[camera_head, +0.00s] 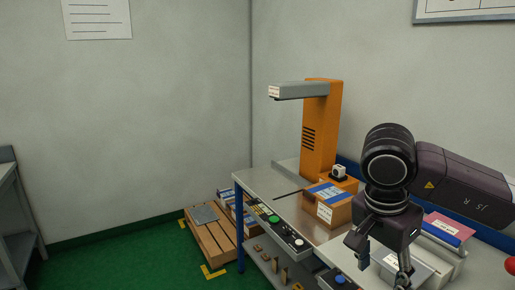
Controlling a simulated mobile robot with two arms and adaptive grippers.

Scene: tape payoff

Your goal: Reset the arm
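My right arm (455,180) comes in from the right. Its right gripper (383,268) points down over the right part of the workbench (285,202). The two fingers are spread apart with nothing seen between them. The lower tip of the right-hand finger is near the bottom picture edge. An orange machine column (322,135) with a grey overhead arm (300,91) reaching left stands at the back of the bench, apart from my gripper. My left gripper is not in view.
A cardboard box (325,212) with blue tape sits under the overhead arm. White boxes (440,258) lie beyond my gripper at right. A control panel (285,232) lines the bench front. A wooden pallet (208,240) stands on the green floor at left, beside open floor.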

